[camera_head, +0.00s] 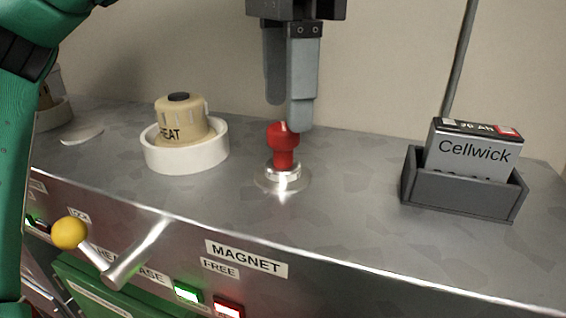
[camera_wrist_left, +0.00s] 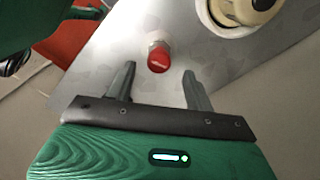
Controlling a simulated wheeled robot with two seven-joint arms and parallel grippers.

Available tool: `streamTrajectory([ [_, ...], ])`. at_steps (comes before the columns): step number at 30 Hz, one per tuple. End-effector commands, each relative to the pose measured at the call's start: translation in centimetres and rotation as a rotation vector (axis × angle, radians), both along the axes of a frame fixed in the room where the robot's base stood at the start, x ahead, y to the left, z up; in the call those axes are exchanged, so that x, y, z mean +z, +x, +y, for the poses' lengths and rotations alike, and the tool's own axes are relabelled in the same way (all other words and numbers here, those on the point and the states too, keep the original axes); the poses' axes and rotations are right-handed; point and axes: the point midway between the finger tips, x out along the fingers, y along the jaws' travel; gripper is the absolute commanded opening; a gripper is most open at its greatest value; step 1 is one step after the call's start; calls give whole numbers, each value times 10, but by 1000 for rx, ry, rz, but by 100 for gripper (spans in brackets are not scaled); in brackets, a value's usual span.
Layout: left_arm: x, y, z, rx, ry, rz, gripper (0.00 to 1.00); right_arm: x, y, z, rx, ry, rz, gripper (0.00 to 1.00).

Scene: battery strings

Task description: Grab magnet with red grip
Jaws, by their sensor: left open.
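The magnet with a red grip (camera_head: 283,147) stands upright on the metal bench top, on a shiny round base. My left gripper (camera_head: 288,115) hangs above and just behind the red grip, fingers pointing down, open and empty. In the left wrist view, the red grip (camera_wrist_left: 158,58) shows beyond the gap between the two open fingertips (camera_wrist_left: 158,72), roughly centred and not between the fingers. My right gripper is not in view.
A beige HEAT knob (camera_head: 182,120) sits in a white ring (camera_head: 187,155) to the left. A Cellwick battery (camera_head: 470,152) stands in a dark grey holder (camera_head: 460,193) to the right. A yellow-balled lever (camera_head: 69,233) sticks out of the front panel.

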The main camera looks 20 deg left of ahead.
Motion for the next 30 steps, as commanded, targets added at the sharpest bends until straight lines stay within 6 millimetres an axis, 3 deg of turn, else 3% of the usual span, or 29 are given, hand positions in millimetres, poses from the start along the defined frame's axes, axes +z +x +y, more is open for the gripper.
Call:
streamTrajectory([
  [3,-19,-2,1,2,2,-2,54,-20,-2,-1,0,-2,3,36],
  [9,-39,-4,1,1,1,-2,54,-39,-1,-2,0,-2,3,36],
  [23,-45,-3,1,1,0,0,54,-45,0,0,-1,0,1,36],
  [30,-46,-3,1,1,0,0,6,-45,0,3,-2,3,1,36],
])
